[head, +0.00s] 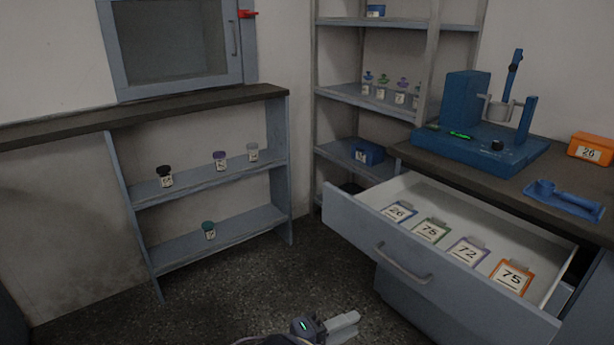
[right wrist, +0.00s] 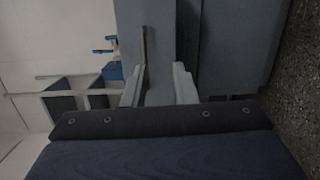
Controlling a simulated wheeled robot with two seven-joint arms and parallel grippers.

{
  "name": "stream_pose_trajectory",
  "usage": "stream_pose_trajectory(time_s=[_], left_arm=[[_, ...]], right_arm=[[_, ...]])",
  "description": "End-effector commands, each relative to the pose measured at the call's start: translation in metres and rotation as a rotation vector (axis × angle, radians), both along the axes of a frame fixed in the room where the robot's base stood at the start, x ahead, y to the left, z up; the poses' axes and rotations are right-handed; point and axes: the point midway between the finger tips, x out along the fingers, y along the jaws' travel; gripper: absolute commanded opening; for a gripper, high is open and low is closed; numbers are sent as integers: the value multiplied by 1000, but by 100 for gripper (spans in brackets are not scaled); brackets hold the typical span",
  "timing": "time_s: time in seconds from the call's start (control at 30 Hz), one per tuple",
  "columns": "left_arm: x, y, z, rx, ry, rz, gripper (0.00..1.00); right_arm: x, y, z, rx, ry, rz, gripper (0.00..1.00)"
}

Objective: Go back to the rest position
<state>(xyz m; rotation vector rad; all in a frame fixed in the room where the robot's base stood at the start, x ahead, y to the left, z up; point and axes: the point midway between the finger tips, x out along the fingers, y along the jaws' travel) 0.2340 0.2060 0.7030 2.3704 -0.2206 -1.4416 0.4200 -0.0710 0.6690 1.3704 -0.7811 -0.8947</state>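My right gripper (head: 338,322) is at the bottom of the head view, above the dark floor, in front of the open drawer and apart from it. In the right wrist view its two fingers (right wrist: 158,82) stand apart with nothing between them. My left gripper is not in view.
A blue shaker device (head: 480,140), a blue tool (head: 565,199) and an orange box (head: 590,149) are on the right counter. Low shelves (head: 215,182) at left hold capped jars. A rack (head: 365,98) stands in the corner. The floor (head: 230,285) between is clear.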

Motion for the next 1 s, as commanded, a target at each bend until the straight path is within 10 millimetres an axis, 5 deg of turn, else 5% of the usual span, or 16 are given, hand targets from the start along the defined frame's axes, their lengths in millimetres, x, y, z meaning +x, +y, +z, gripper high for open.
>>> stream_pose_trajectory(time_s=[0.27, 0.53, 0.77, 1.0], left_arm=[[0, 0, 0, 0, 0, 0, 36], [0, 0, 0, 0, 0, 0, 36], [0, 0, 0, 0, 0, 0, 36], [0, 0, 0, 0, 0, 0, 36]], right_arm=[[-19, -60, -13, 264, 208, -186, 25], [-76, -121, -27, 799, 454, -392, 25], [-130, -138, -18, 1329, 480, -421, 25], [-166, -137, 6, 1733, 285, -315, 25]])
